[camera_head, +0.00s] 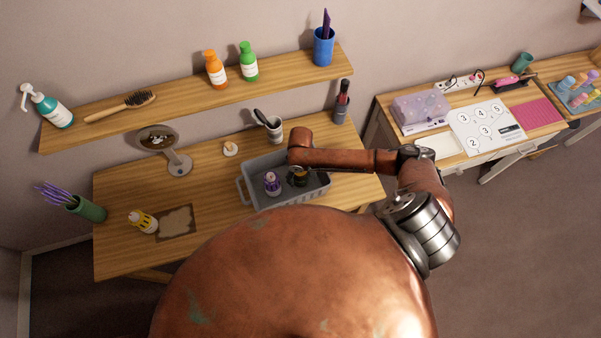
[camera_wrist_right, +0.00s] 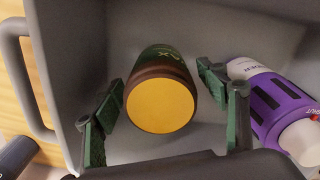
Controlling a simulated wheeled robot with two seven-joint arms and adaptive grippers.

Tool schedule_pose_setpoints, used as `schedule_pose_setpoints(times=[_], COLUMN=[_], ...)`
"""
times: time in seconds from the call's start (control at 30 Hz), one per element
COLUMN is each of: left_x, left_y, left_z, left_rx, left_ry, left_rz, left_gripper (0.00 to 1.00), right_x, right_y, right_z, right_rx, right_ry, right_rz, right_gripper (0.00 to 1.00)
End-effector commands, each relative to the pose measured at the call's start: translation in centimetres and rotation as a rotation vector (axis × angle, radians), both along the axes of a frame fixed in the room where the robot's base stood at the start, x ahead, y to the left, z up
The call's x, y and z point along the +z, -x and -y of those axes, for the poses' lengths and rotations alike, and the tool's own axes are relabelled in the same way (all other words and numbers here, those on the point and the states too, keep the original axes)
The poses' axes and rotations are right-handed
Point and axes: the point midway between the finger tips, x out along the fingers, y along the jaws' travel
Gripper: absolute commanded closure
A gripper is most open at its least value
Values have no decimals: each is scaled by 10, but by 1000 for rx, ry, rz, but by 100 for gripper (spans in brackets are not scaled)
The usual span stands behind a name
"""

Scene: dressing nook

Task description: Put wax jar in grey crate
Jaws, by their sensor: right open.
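The wax jar (camera_wrist_right: 163,98), brown with a yellow lid and a dark green label, is inside the grey crate (camera_wrist_right: 75,50) in the right wrist view, lid facing the camera. My right gripper (camera_wrist_right: 163,108) is open, with one finger on each side of the jar and gaps showing beside it. In the head view the grey crate (camera_head: 252,166) stands on the desk, and my right gripper (camera_head: 298,178) reaches down into its right half, mostly hiding the jar. My left gripper is not in view.
A purple-and-white bottle (camera_wrist_right: 270,100) is in the crate beside the right finger; it shows in the head view (camera_head: 271,184). A striped cup (camera_head: 274,130) stands behind the crate, a round mirror (camera_head: 157,138) to the left. The desk between mirror and crate is mostly clear.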

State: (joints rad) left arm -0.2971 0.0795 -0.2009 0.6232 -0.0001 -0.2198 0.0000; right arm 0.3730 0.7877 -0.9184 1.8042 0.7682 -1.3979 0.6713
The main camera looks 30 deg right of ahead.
Motion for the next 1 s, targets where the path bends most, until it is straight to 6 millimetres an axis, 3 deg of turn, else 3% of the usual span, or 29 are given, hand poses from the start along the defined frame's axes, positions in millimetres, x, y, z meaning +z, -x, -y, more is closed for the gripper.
schedule_pose_setpoints(times=[0.17,0.63,0.8,1.0], left_x=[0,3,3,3], left_y=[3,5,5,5], left_z=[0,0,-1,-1], left_rx=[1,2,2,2], left_ry=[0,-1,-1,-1], left_rz=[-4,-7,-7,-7], left_gripper=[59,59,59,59], right_x=[14,105,121,124], right_y=[-1,-1,-1,0], right_z=[0,0,0,0], right_rx=[1,1,0,-1], right_ry=[0,-1,-1,-1], right_rz=[2,3,2,-1], right_gripper=[33,33,33,33])
